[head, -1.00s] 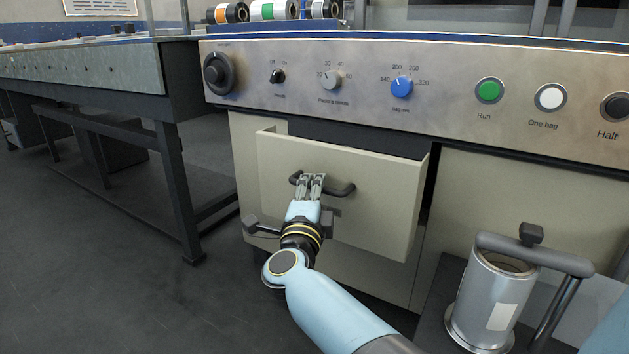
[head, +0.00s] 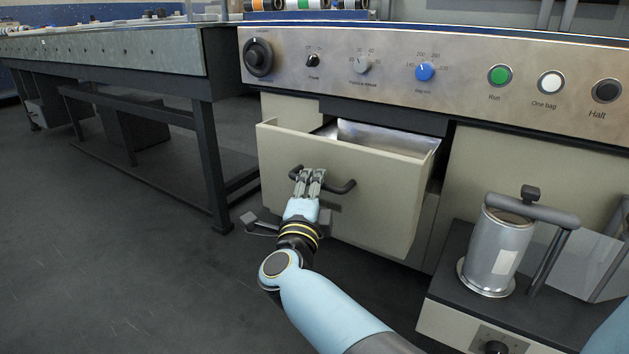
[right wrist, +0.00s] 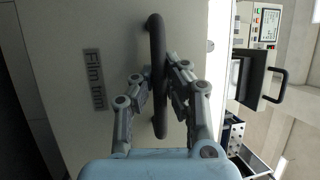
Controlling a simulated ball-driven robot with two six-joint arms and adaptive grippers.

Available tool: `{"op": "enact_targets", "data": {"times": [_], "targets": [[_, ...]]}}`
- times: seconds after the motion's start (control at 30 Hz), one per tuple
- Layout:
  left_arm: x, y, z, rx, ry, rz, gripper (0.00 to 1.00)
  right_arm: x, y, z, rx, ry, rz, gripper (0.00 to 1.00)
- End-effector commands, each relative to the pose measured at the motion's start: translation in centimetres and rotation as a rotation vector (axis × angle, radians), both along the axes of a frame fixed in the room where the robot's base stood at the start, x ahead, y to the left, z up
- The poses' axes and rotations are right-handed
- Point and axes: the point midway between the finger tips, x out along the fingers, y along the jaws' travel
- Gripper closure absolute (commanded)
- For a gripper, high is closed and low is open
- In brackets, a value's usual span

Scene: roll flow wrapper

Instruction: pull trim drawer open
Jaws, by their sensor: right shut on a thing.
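The trim drawer (head: 372,182) is a cream drawer under the control panel. It stands partly open, and its metal inside (head: 385,137) shows behind the front. Its dark bar handle (head: 341,189) is on the front face. My right gripper (head: 310,176) is shut on the handle. In the right wrist view the fingers (right wrist: 160,88) lie on either side of the handle (right wrist: 157,60), beside a label (right wrist: 95,80) reading "Film trim". My left gripper is not in view.
The control panel (head: 440,80) with knobs and buttons runs above the drawer. A metal canister (head: 497,245) with a handle stands on a dark-topped unit at the right. A dark-legged table (head: 208,150) stands at the left. The floor (head: 130,270) in front is clear.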

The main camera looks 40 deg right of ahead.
Motion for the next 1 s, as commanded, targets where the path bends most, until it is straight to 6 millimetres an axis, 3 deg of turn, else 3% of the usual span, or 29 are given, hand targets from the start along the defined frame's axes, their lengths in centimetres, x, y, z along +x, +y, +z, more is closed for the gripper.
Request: {"op": "enact_targets", "data": {"times": [0.2,0.23,0.43,0.77,1.0], "targets": [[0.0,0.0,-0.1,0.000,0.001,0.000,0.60,-0.2,0.0,-0.4,0.001,0.008,-0.001,1.00],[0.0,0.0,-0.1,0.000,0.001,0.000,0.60,-0.2,0.0,-0.4,0.001,0.008,-0.001,0.90],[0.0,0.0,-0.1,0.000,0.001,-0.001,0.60,-0.1,0.0,-0.3,0.001,0.006,-0.001,0.64],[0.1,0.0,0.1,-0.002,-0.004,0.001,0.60,-0.3,0.2,-0.2,0.003,0.003,0.000,0.64],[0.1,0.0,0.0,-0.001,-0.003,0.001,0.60,-2.7,2.6,-0.9,0.006,0.006,-0.001,0.64]]}}
